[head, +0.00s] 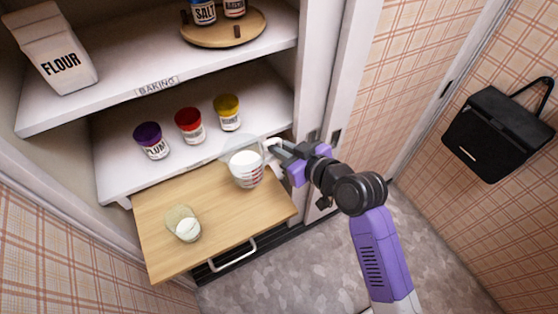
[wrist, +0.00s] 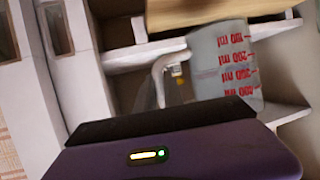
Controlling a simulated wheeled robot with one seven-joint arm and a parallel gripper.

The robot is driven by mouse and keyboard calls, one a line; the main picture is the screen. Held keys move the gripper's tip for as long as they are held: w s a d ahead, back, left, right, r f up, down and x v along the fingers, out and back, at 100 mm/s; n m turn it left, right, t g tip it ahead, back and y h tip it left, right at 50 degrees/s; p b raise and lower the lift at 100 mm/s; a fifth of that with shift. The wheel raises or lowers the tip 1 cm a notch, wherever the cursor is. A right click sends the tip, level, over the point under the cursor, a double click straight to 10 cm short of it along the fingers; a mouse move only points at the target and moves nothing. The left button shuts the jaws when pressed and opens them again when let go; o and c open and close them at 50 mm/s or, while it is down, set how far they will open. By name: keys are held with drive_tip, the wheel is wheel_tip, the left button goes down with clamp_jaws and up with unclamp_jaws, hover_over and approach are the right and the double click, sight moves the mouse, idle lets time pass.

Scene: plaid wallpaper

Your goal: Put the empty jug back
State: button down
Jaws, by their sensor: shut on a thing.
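A clear measuring jug (head: 246,170) with red markings is over the right back part of a wooden pull-out board (head: 225,215). White shows inside it in the head view. The jug also shows close up in the wrist view (wrist: 222,62), upside down in the picture, with its red millilitre scale. My gripper (head: 273,146) is shut on the jug's handle, at the jug's right side. I cannot tell whether the jug's base touches the board. A glass (head: 183,224) with something white in it stands on the board's front left.
Purple (head: 151,140), red (head: 189,125) and yellow-lidded (head: 227,112) jars stand on the shelf behind the board. A flour bag (head: 58,55) and a round wooden tray (head: 228,32) with jars are on the shelf above, labelled BAKING. A black bag (head: 495,132) hangs at right.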

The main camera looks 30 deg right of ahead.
drive_tip(key=shift+f, duration=2.75)
drive_tip(key=shift+f+b, duration=0.15)
drive_tip(key=shift+b, duration=0.2)
drive_tip(key=c, duration=1.5)
unclamp_jaws()
drive_tip(key=shift+o, duration=0.2)
drive_tip(key=v, duration=1.2)
drive_tip(key=shift+b, duration=0.45)
